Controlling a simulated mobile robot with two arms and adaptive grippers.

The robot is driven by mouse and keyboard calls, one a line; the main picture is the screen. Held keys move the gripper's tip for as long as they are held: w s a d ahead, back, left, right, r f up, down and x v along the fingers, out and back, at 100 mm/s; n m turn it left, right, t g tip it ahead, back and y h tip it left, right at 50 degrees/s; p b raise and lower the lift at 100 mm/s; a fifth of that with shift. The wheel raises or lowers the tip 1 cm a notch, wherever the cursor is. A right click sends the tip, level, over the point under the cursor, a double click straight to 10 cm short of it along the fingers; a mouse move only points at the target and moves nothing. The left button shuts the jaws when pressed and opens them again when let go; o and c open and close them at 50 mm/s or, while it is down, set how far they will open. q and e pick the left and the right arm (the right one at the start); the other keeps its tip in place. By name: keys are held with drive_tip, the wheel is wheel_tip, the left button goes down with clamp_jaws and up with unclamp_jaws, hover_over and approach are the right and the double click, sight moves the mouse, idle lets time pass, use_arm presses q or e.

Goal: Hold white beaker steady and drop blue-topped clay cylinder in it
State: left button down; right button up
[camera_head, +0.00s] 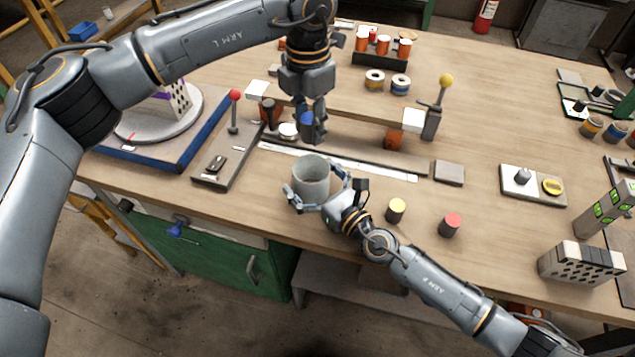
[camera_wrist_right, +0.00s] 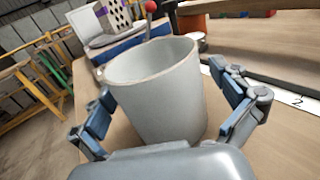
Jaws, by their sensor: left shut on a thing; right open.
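The white beaker (camera_head: 312,180) stands upright near the table's front edge; in the right wrist view the beaker (camera_wrist_right: 160,95) is large, with its mouth open upward. My right gripper (camera_head: 318,198) is open around it, with one finger on each side; in the wrist view a gap shows between each finger and the wall. My left gripper (camera_head: 313,128) points down above and behind the beaker. It is shut on the blue-topped clay cylinder (camera_head: 307,119), of which the blue top shows between the fingers. Most of the cylinder is hidden by the fingers.
A yellow-topped cylinder (camera_head: 396,210) and a red-topped cylinder (camera_head: 450,226) stand right of the beaker. A board with a red-knobbed lever (camera_head: 234,112) lies to the left. A white strip (camera_head: 370,168) runs behind the beaker. A hollow brick (camera_head: 580,265) stands far right.

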sight(310, 141)
drive_tip(key=c, duration=1.5)
use_arm(q)
drive_tip(key=shift+f, duration=2.2)
drive_tip(key=c, duration=0.9)
unclamp_jaws()
drive_tip(key=shift+o, duration=0.2)
